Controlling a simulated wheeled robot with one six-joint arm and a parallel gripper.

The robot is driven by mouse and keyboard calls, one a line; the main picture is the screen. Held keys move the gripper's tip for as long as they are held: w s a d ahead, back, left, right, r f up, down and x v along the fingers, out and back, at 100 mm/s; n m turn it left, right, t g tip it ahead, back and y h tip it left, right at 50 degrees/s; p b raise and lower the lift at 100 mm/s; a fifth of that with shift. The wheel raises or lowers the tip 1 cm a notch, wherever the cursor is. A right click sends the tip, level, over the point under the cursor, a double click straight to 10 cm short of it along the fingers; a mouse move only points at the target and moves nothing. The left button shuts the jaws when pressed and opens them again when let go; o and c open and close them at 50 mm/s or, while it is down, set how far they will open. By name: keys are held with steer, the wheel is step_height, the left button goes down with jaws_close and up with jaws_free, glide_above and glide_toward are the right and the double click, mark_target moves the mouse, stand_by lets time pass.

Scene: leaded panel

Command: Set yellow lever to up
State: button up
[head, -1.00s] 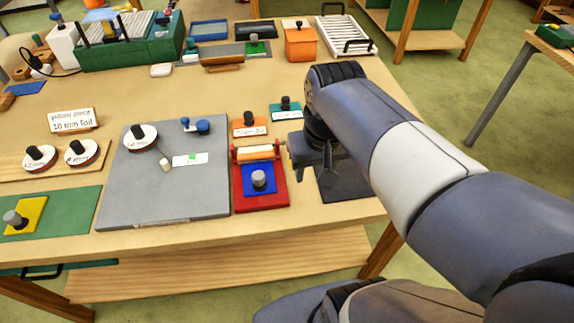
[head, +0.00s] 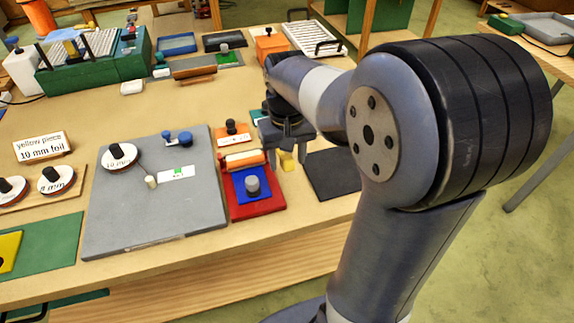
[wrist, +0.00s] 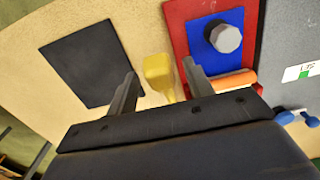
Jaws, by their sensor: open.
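A yellow lever (head: 287,160) stands on the table just right of the red board, partly hidden by my gripper in the head view. In the wrist view the yellow lever (wrist: 159,74) shows between the fingertips, with its lower part hidden behind the gripper body. My gripper (wrist: 160,75) is open, one finger on each side of the lever. Neither finger clearly touches it. In the head view my gripper (head: 287,143) points down over the lever. I cannot tell the lever's exact setting.
Left of the lever lies a red board (head: 268,204) with a blue plate, grey knob (head: 253,186) and orange roller (head: 243,159). Right of it is a black mat (head: 334,175). A grey slab (head: 150,215) with a labelled disc lies further left. A teal block is partly hidden behind my gripper.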

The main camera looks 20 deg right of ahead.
steer(key=shift+f, duration=1.5)
steer(key=shift+c, duration=0.2)
jaws_close()
